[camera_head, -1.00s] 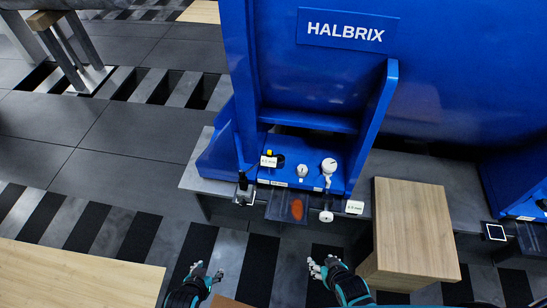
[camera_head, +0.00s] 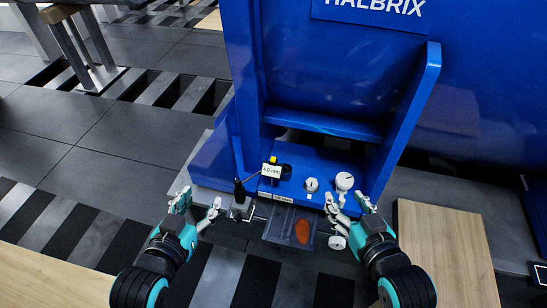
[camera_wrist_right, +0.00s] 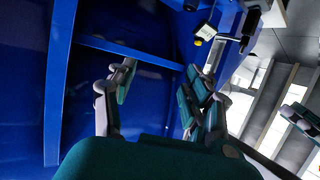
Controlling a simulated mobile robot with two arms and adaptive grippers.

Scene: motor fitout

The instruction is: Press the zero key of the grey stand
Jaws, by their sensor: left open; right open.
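A small stand with a grey base (camera_head: 241,212) and a black upright post is at the front left of the blue frame's ledge in the head view. A white readout (camera_head: 271,171) with small lettering is beside a yellow-topped black part (camera_head: 273,160). The yellow part also shows in the right wrist view (camera_wrist_right: 206,31). I cannot make out which part is the zero key. My left gripper (camera_head: 198,206) is open and empty, left of the grey base. My right gripper (camera_head: 347,206) is open and empty, in front of the white round part (camera_head: 345,181), hiding some of the ledge's front.
A blue frame (camera_head: 330,75) rises behind the ledge, with a side wall at right. A smaller white knob (camera_head: 312,185) stands on the ledge. A dark tray with an orange patch (camera_head: 301,231) lies in front. A wooden block (camera_head: 450,255) is at right and a wooden surface (camera_head: 45,280) at lower left.

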